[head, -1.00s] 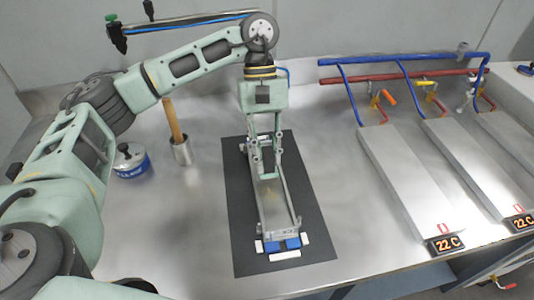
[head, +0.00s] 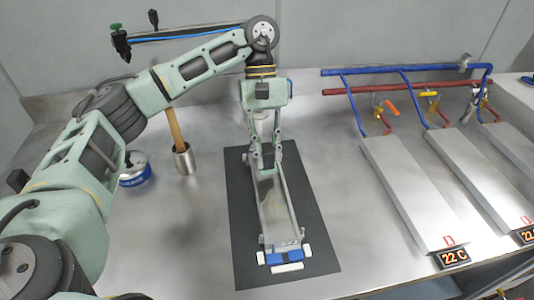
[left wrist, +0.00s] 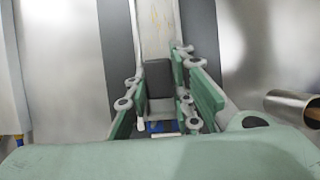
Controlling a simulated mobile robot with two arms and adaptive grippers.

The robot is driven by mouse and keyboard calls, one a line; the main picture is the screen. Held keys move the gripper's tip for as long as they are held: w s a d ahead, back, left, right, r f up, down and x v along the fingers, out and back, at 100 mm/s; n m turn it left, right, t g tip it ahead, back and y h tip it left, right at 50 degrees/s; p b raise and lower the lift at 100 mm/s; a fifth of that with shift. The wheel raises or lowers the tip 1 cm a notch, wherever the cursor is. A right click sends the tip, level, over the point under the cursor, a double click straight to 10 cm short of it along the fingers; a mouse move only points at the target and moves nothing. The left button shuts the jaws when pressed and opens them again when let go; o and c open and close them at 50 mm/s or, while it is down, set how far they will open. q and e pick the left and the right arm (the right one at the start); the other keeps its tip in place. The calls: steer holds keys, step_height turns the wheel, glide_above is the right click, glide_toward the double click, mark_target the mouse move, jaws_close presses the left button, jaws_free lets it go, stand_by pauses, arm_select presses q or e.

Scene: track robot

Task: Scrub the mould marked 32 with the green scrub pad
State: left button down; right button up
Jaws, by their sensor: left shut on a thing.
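The mould (head: 283,215) is a long, narrow, pale metal trough lying lengthwise on a black mat, with blue and white pieces at its near end. I cannot read a number on it. My left gripper (head: 265,158) points down over the far half of the mould, its fingers closed around a dark grey block. In the left wrist view this block, seemingly the back of the scrub pad (left wrist: 158,78), sits between the green fingers. Its underside is hidden, so I see no green pad face and cannot tell if it touches the mould. My right gripper is not in view.
The black mat (head: 315,235) lies on a steel bench. Left of it stand a steel cup (head: 184,160) with a wooden handle in it and a blue-and-white tin (head: 135,175). At right are grey plates (head: 410,190) with 22 C displays, below blue and red pipes.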

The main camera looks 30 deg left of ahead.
arm_select(q)
steer(key=shift+w+a, duration=0.3)
steer(key=shift+w, duration=0.05)
steer(key=shift+w+a, duration=0.75)
steer(key=shift+w, duration=0.3)
steer(key=shift+s+d+r, duration=0.15)
steer(key=shift+s+d, duration=0.65)
steer(key=shift+s, duration=0.25)
steer(key=shift+s+d+r+b, duration=0.1)
steer(key=shift+s+d+b, duration=0.1)
steer(key=shift+s+d, duration=0.3)
steer(key=shift+s+d+b, duration=0.15)
steer(key=shift+s+d, duration=0.1)
steer(key=shift+s, duration=0.3)
steer(key=shift+s+d+r, duration=0.15)
steer(key=shift+s+d, duration=0.65)
steer(key=shift+s, duration=0.25)
